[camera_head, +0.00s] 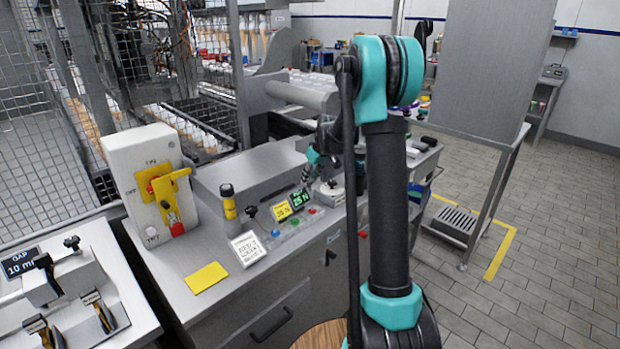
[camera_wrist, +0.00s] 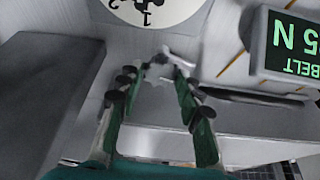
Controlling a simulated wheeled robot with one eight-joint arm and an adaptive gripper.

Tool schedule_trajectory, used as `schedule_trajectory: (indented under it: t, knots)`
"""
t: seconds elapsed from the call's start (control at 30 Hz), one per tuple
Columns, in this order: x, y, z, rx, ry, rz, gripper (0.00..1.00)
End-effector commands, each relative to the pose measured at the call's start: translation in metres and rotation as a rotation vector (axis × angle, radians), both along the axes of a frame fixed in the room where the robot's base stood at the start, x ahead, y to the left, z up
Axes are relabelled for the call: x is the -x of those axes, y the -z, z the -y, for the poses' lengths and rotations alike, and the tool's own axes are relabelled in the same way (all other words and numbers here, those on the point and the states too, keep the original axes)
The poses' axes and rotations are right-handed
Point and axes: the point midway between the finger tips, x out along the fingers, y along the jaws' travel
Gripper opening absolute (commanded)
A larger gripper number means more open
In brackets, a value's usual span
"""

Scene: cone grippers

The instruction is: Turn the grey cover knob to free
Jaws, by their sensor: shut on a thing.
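The grey cover knob (camera_wrist: 157,73) is a small, light grey, lobed knob at the upper middle of the wrist view. My gripper (camera_wrist: 160,68) has its two green-and-black fingers closed in on it from both sides, and the fingertips hide part of it. In the head view, my gripper (camera_head: 316,160) is partly behind my arm, above the back right of the grey bench, and the knob cannot be made out there. The knob's turn position is not readable.
A green belt display (camera_wrist: 292,48) stands close right of my gripper; a white numbered dial (camera_wrist: 180,12) lies beyond the knob.

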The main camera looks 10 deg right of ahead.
Motion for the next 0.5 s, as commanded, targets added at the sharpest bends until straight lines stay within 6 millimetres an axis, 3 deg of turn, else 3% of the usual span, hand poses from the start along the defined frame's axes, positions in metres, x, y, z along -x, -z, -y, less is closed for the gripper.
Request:
schedule_trajectory:
  t: [0.5]
  knots:
    - [-0.0016,0.0001,0.0021,0.001,-0.261,0.0,0.06]
